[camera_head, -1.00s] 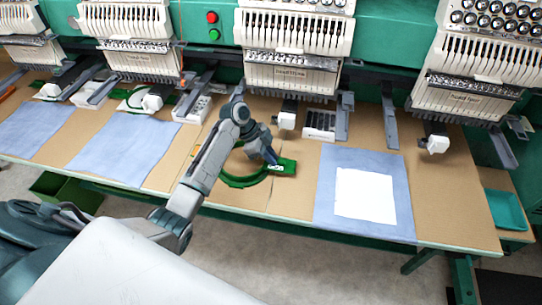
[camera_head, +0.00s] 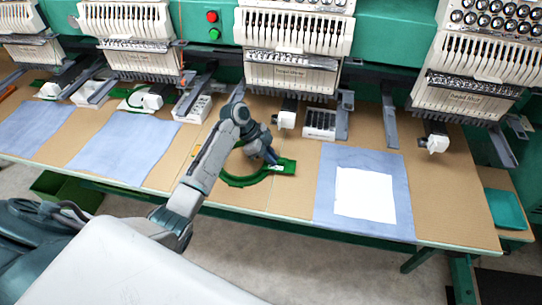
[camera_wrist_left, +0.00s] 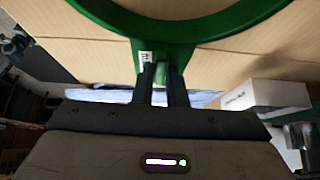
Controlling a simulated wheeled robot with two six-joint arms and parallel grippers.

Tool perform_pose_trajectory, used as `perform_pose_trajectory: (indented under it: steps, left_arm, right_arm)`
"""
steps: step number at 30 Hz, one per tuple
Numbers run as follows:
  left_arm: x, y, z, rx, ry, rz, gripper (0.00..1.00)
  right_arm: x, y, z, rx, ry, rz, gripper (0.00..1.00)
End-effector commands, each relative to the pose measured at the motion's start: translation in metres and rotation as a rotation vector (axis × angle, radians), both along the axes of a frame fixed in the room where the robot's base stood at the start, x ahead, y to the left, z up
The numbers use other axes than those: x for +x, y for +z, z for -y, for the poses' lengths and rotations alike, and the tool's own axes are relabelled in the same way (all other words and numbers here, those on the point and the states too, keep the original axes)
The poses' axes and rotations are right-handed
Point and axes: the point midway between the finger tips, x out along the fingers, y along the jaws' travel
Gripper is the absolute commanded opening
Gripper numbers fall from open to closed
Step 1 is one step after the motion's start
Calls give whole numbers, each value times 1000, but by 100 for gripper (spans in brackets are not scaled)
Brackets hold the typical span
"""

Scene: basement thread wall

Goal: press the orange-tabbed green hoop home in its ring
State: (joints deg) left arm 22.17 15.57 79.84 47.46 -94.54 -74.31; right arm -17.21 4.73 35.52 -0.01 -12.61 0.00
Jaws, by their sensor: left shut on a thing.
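A round green hoop (camera_head: 240,182) lies on the tan tabletop below the middle machine. Its green bracket (camera_head: 288,167) with a white label sticks out to the right. My left gripper (camera_head: 272,160) reaches down at that bracket, and my forearm hides part of the hoop. In the left wrist view the hoop's arc (camera_wrist_left: 165,34) crosses the top, and my left gripper (camera_wrist_left: 162,82) is shut on the narrow green stem below it, beside the label. My right gripper is not in view.
A blue cloth with a white square (camera_head: 366,195) lies to the right, and another blue cloth (camera_head: 124,148) lies to the left. Embroidery machine heads and grey arms overhang the back. A small compartment box (camera_head: 320,123) stands behind. Bare tabletop lies between hoop and right cloth.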

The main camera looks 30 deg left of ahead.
Motion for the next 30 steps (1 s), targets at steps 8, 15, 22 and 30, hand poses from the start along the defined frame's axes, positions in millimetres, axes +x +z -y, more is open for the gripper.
perform_pose_trajectory:
  steps: [8, 15, 22, 30]
  left_arm:
    - [0, 0, 0, 0, 0, 0, 0]
    - [0, 0, 0, 0, 0, 0, 37]
    - [0, 0, 0, 0, 0, 0, 37]
    - [-4, 25, -20, 5, 1, 3, 37]
  right_arm:
    - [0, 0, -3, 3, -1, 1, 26]
    - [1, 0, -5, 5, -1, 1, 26]
    - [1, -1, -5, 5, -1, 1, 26]
    - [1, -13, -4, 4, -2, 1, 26]
